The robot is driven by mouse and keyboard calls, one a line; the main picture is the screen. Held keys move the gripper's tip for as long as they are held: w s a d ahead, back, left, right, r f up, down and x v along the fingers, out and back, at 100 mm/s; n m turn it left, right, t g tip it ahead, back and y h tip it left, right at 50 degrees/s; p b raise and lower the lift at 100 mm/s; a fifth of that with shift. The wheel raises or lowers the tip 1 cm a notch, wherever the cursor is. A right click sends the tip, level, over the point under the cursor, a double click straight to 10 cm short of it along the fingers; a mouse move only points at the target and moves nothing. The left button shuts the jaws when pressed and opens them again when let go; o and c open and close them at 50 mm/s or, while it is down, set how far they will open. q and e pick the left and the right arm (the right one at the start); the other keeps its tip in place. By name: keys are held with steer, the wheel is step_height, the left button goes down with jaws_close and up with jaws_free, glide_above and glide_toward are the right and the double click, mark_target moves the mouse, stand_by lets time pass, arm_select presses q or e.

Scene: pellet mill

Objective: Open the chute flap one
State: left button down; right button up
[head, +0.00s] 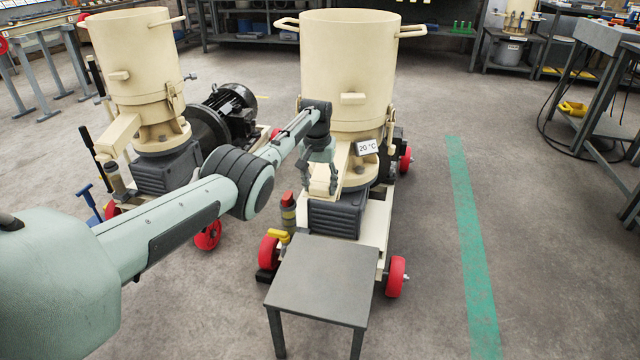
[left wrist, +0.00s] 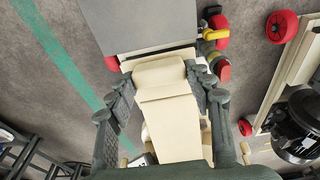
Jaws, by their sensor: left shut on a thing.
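The cream pellet mill (head: 349,70) stands in the middle of the head view, with a sloping chute (head: 342,158) at its front. In the left wrist view the chute (left wrist: 170,115) runs between my fingers to a cream flap (left wrist: 160,72) at its lower end. My left gripper (head: 320,180) is at this lower end, with one finger on each side of the flap. It is shut on the flap; the wrist view also shows the gripper (left wrist: 160,82). In the head view the gripper hides part of the flap. My right gripper is not in view.
A small grey table (head: 322,280) stands in front of the chute. A second cream mill (head: 135,60) stands at left. Red wheels (head: 396,277) stick out beside the table. The floor at right is open, with a green stripe (head: 470,240).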

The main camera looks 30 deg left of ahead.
arm_select(q)
steer(key=c, duration=0.6)
jaws_free()
steer(key=shift+f, duration=0.1)
steer(key=shift+c, duration=0.2)
step_height(320, 180, up, 12)
steer(key=s, duration=0.1)
steer(key=shift+s+d, duration=0.25)
steer(key=shift+s, duration=0.15)
steer(key=s+d+f+m, duration=0.1)
steer(key=s+f, duration=0.4)
steer(key=f, duration=0.4)
steer(key=s+d+f+y, duration=0.15)
steer(key=s+f, duration=0.25)
steer(key=f, duration=0.5)
steer(key=s+d+f+m+h, duration=0.1)
steer(key=s+d+f, duration=0.1)
steer(key=s+f, duration=0.5)
steer(key=s+d+f, duration=0.1)
steer(key=s+f, duration=0.3)
steer(key=s, duration=0.4)
steer(key=s+d+f+m, duration=0.1)
steer(key=s+d+f, duration=0.1)
steer(key=s+f, duration=0.3)
steer(key=s+d+f+m+t, duration=0.1)
steer(key=s+f, duration=0.4)
steer(key=s, duration=0.8)
steer(key=shift+s+d, duration=0.25)
steer(key=shift+d, duration=0.4)
